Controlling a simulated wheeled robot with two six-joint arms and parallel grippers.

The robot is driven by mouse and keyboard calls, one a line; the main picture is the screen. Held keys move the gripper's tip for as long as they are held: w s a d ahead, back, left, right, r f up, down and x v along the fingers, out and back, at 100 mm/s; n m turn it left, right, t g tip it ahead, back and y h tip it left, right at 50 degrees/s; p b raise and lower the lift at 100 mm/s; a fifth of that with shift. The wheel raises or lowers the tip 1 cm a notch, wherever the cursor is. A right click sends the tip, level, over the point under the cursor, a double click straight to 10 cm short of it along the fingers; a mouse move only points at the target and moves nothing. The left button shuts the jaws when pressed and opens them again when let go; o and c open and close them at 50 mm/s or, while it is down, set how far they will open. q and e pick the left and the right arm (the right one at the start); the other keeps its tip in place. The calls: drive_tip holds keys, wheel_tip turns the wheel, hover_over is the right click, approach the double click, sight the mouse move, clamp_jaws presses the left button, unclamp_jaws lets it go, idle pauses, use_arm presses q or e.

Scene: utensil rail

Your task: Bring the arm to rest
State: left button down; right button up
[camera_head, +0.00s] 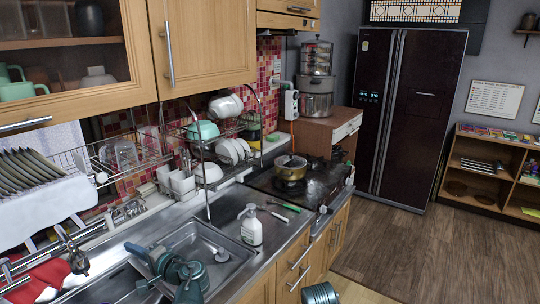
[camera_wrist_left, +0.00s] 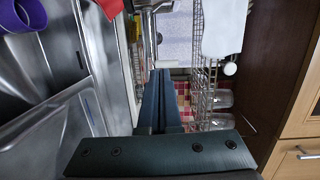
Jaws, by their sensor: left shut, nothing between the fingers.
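My left gripper (camera_head: 135,249) is over the sink area in the head view, with its arm rising from the bottom edge. Its two dark fingers are together in the left wrist view (camera_wrist_left: 160,78), with nothing held between them. The fingers point toward the back wall and the wire racks. The sink basin (camera_head: 212,243) lies beside and below the arm.
A white spray bottle (camera_head: 251,226) stands on the counter right of the sink. A gold pot (camera_head: 290,168) sits on the stove. Wire dish racks (camera_head: 215,138) line the wall. A purple cup (camera_wrist_left: 20,14) shows in the wrist view.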

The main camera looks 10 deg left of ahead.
use_arm(q)
drive_tip(key=s+d+f+n+g+h, duration=0.1)
drive_tip(key=d+f+h, duration=0.4)
drive_tip(key=d+f, duration=0.45)
drive_tip(key=d+f+g+h, duration=0.1)
drive_tip(key=d+f+h, duration=0.3)
drive_tip(key=d+f, duration=0.55)
drive_tip(key=s+d+f+g+h, duration=0.1)
drive_tip(key=s+d+h, duration=0.2)
drive_tip(key=d, duration=0.7)
drive_tip(key=s+d+m+g+h, duration=0.1)
drive_tip(key=s+d, duration=0.4)
drive_tip(key=d, duration=0.5)
drive_tip(key=shift+d+f+g+h, duration=0.15)
drive_tip(key=shift+f+g+h, duration=0.2)
drive_tip(key=shift+g+h, duration=0.65)
drive_tip(key=shift+s, duration=0.1)
